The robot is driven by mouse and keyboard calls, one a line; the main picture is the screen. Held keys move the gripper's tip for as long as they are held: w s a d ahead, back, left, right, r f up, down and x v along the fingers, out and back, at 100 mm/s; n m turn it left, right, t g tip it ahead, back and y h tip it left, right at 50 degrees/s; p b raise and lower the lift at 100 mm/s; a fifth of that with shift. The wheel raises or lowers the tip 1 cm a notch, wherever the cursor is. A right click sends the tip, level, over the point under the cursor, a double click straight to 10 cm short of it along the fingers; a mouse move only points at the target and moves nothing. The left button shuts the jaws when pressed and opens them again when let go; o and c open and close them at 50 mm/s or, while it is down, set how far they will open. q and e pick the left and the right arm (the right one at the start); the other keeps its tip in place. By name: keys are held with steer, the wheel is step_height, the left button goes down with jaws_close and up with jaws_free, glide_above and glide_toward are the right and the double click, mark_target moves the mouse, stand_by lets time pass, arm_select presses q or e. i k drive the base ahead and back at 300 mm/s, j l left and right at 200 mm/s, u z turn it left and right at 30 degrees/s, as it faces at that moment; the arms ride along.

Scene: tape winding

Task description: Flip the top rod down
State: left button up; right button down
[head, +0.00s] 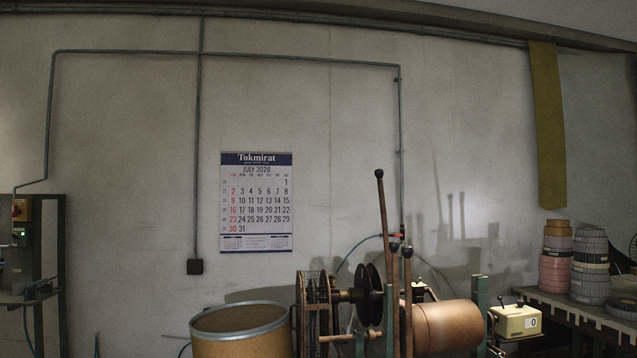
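A tall thin brown rod with a dark knob on its end (384,222) stands nearly upright above the winding machine, tilted slightly. Beside it are shorter upright rods (407,290) with dark tops. I cannot tell for certain which of these is the top rod. The winding machine has a copper-brown drum (446,325) on the right and dark reels with a wire-like cage (315,305) on the left. The machine's lower part is cut off by the bottom edge. Neither of my grippers is in view.
A large brown barrel (240,321) stands left of the machine. A cream box with a counter (515,320) is at its right. Stacked tape rolls (590,265) sit on a table at the far right. A calendar (256,202) hangs on the wall behind.

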mark_target(380, 173)
steer(key=i+j+u, duration=0.1)
steer(key=i+u, duration=0.3)
steer(key=i, duration=0.35)
steer(key=i+l+u, duration=0.15)
steer(key=i+u, duration=0.2)
steer(key=i, duration=0.4)
